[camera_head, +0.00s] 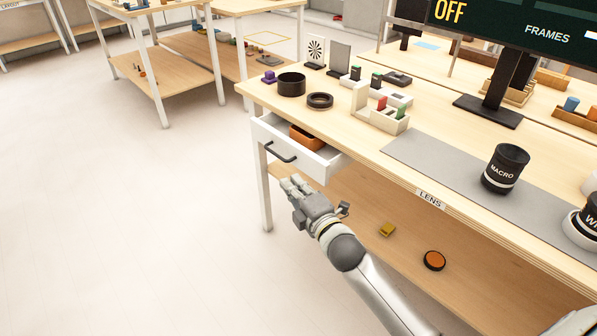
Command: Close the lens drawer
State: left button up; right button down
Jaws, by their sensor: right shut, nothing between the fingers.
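The lens drawer (317,165) is a white drawer under the wooden table top, pulled partly out. Its dark bar handle (280,152) is on the front face. An orange-brown box (307,138) lies inside it. My right gripper (290,184) is shut and empty, just below the drawer front and apart from the handle. My right arm comes in from the bottom right. My left gripper is not in view.
The table top holds a black ring (320,100), a black cup (291,84), a MACRO lens (505,168) on a grey mat, and small racks. A lower shelf holds an orange-topped disc (434,261) and a yellow block (387,230). The floor at left is clear.

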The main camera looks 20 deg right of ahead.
aim_at(290, 160)
jog(key=w+d, duration=0.1)
jog(key=w, duration=0.2)
jog(key=w+d, duration=0.1)
jog(key=shift+w+d, duration=0.2)
jog(key=shift+d, duration=0.15)
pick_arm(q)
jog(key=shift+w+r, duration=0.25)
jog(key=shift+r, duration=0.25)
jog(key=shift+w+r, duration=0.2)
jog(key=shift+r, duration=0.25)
pick_arm(e)
jog(key=shift+w+d, duration=0.15)
jog(key=shift+d, duration=0.2)
jog(key=w+d, duration=0.1)
jog(key=d, duration=0.1)
jog(key=w+d, duration=0.1)
jog(key=d, duration=0.2)
jog(key=w+d, duration=0.1)
jog(key=d, duration=0.2)
jog(key=shift+d, duration=0.1)
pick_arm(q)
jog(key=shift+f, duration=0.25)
pick_arm(e)
jog(key=shift+w+d+r, duration=0.1)
jog(key=shift+d, duration=0.05)
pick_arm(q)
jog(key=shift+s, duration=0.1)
